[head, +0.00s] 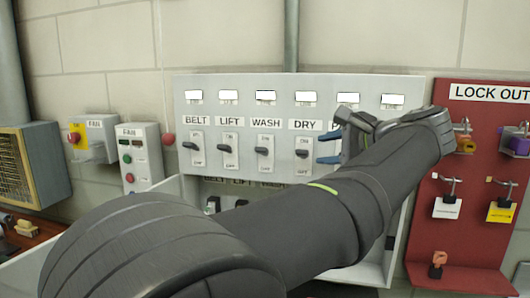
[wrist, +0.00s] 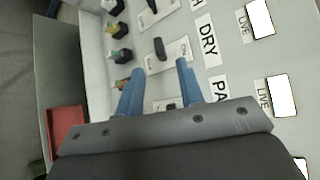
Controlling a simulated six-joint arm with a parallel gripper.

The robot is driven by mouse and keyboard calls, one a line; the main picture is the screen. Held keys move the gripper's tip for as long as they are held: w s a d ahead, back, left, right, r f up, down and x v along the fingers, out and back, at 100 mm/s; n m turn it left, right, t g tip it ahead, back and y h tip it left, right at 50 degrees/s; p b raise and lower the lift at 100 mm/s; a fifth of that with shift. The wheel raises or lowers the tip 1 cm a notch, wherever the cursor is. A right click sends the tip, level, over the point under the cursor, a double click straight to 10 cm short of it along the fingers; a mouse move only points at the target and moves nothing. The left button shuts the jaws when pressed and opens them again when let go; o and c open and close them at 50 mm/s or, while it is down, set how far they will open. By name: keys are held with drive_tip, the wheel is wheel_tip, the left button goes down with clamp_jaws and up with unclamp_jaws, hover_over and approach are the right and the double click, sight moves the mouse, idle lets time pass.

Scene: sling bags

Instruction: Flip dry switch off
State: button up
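The dry switch (head: 303,154) is a dark lever on a white plate under the DRY label (head: 305,125) on a grey panel (head: 250,92). The plate has small lettering at top and bottom, the lower reading OFF. Whether the lever is up or down is hard to tell. My gripper (head: 328,148) is just right of this plate, its two blue fingertips apart and pointing left. In the wrist view the dry switch (wrist: 160,48) lies ahead of the open fingertips (wrist: 158,78), with nothing seen between them. Contact is not visible.
Belt (head: 189,146), lift (head: 225,149) and wash (head: 263,151) switches stand in a row to the left. Another switch (wrist: 170,104) lies between my fingers' bases in the wrist view, depth unclear. A red lockout board (head: 470,235) with hanging locks and tags stands right of the panel.

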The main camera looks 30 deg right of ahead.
sight(307, 152)
drive_tip(key=x, duration=0.7)
drive_tip(key=shift+w+f, duration=0.1)
clamp_jaws()
